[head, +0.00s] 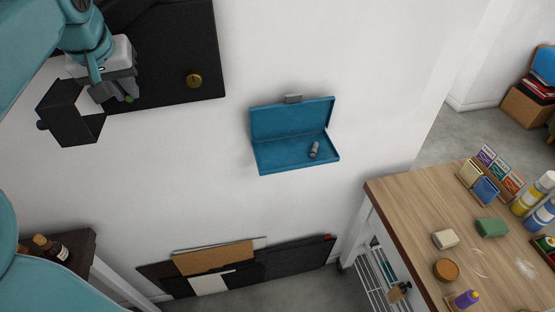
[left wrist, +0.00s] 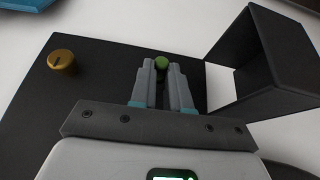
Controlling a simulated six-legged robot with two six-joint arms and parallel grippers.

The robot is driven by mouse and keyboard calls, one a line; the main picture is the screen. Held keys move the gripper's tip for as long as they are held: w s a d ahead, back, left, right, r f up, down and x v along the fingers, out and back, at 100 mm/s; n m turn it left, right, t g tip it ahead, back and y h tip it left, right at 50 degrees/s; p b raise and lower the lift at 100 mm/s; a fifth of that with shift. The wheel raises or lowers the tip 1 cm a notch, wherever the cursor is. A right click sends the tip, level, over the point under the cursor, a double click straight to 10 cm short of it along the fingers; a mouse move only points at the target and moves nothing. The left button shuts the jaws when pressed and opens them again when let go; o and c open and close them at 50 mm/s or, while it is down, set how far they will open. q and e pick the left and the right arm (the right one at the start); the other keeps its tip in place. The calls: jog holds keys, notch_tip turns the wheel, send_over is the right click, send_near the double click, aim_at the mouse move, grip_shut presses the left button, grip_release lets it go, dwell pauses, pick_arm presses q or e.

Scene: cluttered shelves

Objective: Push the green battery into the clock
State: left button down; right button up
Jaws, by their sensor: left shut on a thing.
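The green battery (left wrist: 161,62) shows as a round green end between my left fingertips in the left wrist view. In the head view a bit of the green battery (head: 129,99) shows below the jaws. My left gripper (head: 119,93) is shut on it, close to the lower edge of the black clock panel (head: 165,45) on the wall. The panel (left wrist: 105,85) lies behind the fingers in the left wrist view. How far the battery is in a slot cannot be told; the fingers hide most of it. My right gripper is not in view.
A black open-sided box (head: 65,118) juts out beside the gripper. A brass knob (head: 193,80) sits on the panel. An open blue case (head: 290,151) on the wall holds a grey cylinder (head: 314,149). A cluttered wooden table (head: 415,205) stands at right.

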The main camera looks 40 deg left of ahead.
pick_arm(q)
jog(key=c, duration=1)
grip_release()
jog(key=shift+w, duration=0.1)
jog(key=v, duration=1.6)
jog(key=shift+r+p, duration=0.1)
jog(key=shift+p, duration=0.3)
